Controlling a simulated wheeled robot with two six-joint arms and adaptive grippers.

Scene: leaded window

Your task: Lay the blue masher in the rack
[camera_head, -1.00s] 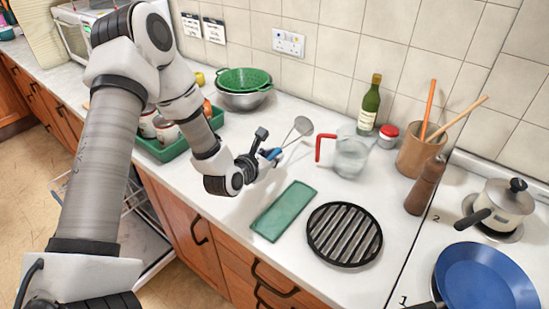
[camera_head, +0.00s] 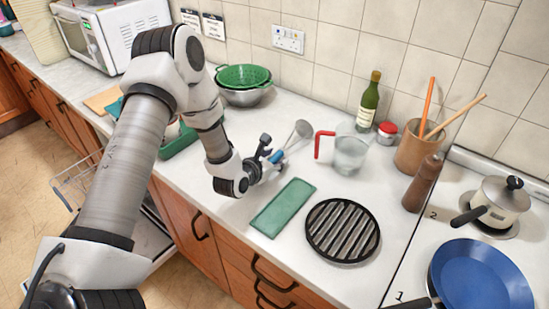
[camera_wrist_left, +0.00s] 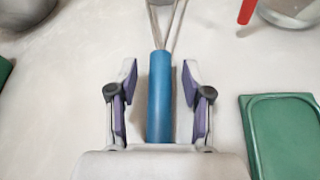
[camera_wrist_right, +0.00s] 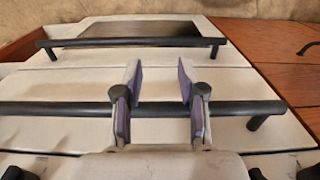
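The blue masher lies on the worktop. Its blue handle (camera_wrist_left: 159,98) and metal wires show in the left wrist view, and its round grey head (camera_head: 303,128) shows in the head view. My left gripper (camera_wrist_left: 160,82) is open, with one finger on each side of the handle and a gap on both sides. In the head view my left gripper (camera_head: 268,158) partly hides the handle. A wire rack (camera_head: 78,180) shows at the lower left, partly hidden behind my left arm. My right gripper (camera_wrist_right: 160,84) is open and empty, seen only in its own wrist view.
A green tray (camera_head: 283,207) and a round black trivet (camera_head: 342,230) lie right of the masher. A red-handled jug (camera_head: 350,153) stands behind. A colander in a bowl (camera_head: 244,85) stands at the back. Dark bar handles (camera_wrist_right: 140,108) face my right gripper.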

